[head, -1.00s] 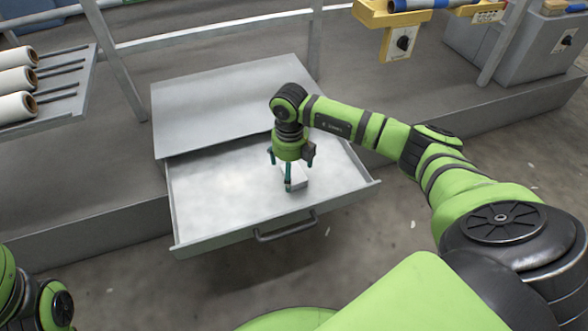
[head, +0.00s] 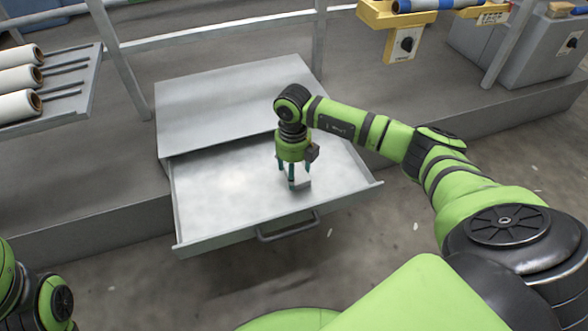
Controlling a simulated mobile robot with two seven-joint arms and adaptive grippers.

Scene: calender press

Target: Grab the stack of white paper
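My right gripper (head: 294,180) points straight down into the drawer. Its fingers are drawn in at the stack and appear shut on it, and they hide part of the paper. I cannot tell whether the stack is clear of the drawer floor. Only links of my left arm show at the bottom left, and its gripper is out of view.
The drawer has low walls and a front handle (head: 287,229). A flat metal cabinet top (head: 210,105) lies behind it. A rack with white rolls (head: 18,105) stands at the left. A yellow bracket with a switch (head: 402,43) is at the upper right. The drawer's left half is empty.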

